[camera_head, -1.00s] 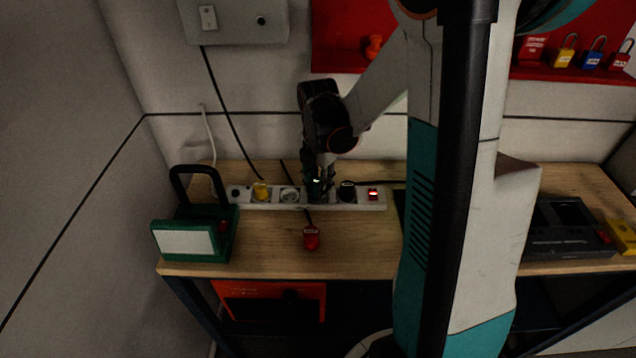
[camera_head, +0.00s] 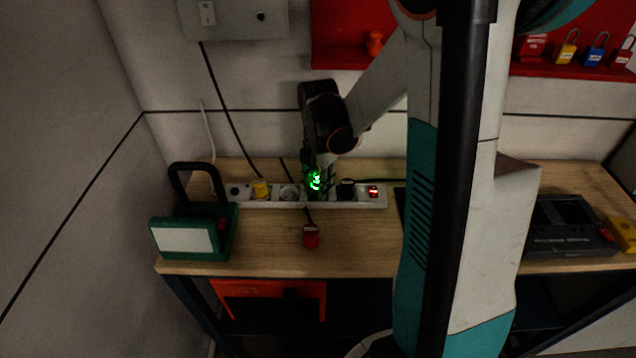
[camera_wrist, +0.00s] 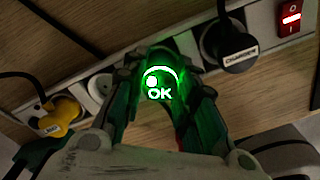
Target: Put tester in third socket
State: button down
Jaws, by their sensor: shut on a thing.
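The tester (camera_wrist: 160,85) glows green and reads "OK" in the wrist view; its light also shows in the head view (camera_head: 314,181). My gripper (camera_wrist: 160,100) is shut on it, one finger on each side. The tester is at the white power strip (camera_head: 330,205), in the socket position between an empty round socket (camera_head: 289,193) and a black plug (camera_head: 347,190). The socket face under the tester is hidden by the tester and fingers. A yellow plug (camera_head: 261,190) sits left of the empty socket.
The strip's red switch (camera_head: 373,191) is lit at its right end. A green work lamp (camera_head: 185,239) stands at the bench's left. A red tag (camera_head: 311,237) lies in front of the strip on a cord. Bare wooden bench top (camera_head: 355,235) lies right of the tag.

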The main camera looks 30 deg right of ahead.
aim_at(318, 181)
jog(key=shift+f, duration=0.15)
jog(key=c, duration=1.6)
grip_release()
jog(key=shift+o, duration=0.2)
jog(key=shift+r+p, duration=3.9)
jog(key=shift+r, duration=1.7)
jog(key=shift+a, duration=0.1)
